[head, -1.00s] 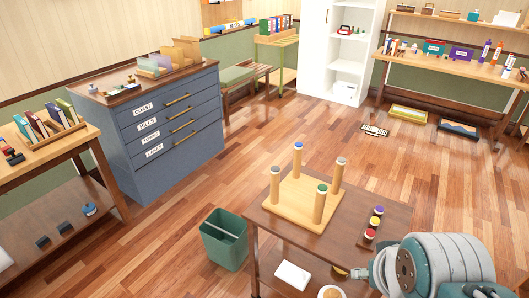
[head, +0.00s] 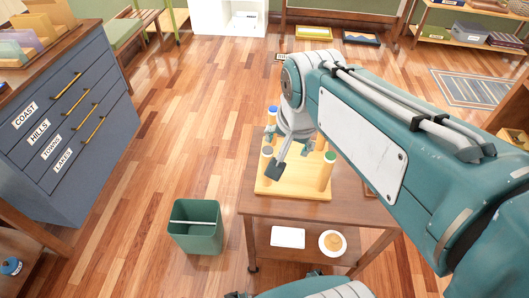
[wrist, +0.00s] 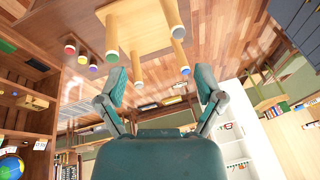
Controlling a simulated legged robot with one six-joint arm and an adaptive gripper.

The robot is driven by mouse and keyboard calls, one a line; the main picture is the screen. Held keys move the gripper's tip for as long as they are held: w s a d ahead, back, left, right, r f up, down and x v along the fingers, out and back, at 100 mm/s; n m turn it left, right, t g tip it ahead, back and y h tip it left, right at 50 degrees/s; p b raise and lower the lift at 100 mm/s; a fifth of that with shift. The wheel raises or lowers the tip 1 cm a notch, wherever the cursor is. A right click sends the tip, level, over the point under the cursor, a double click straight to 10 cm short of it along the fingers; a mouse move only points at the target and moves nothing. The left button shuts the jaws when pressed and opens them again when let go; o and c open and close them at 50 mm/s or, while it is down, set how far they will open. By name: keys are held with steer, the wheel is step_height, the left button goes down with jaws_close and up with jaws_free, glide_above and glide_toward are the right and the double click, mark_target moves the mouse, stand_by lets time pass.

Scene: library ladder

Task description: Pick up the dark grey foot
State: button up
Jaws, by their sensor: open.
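An upturned wooden stool (head: 290,187) lies on the brown table, its legs pointing up with coloured feet on the ends. The blue foot (head: 273,109) is at the far left and the green foot (head: 330,156) at the near right. A grey foot (head: 267,150) tops the near-left leg; it also shows in the wrist view (wrist: 178,32). Another greyish foot (wrist: 138,85) shows in the wrist view.
A green bin (head: 195,228) stands left of the table (head: 320,213). A white box (head: 288,237) and a round item (head: 333,242) lie on its lower shelf. The floor around is largely clear.

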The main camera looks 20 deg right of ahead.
steer(key=w+f+m+g, duration=0.1)
steer(key=w+m, duration=0.3)
steer(key=w, duration=0.1)
steer(key=m+g, duration=0.3)
steer(key=m, duration=0.8)
glide_above(267, 149)
steer(key=f, duration=1.2)
steer(key=shift+w+d, duration=0.25)
steer(key=shift+w, duration=0.05)
steer(key=f, duration=0.3)
steer(key=a+f, duration=0.1)
steer(key=f, duration=0.1)
steer(key=shift+s, duration=0.35)
steer(key=shift+d+f, duration=0.15)
steer(key=shift+f, duration=0.1)
steer(key=shift+d, duration=0.25)
steer(key=c, duration=0.4)
steer(key=shift+a, duration=0.15)
steer(key=c, duration=0.4)
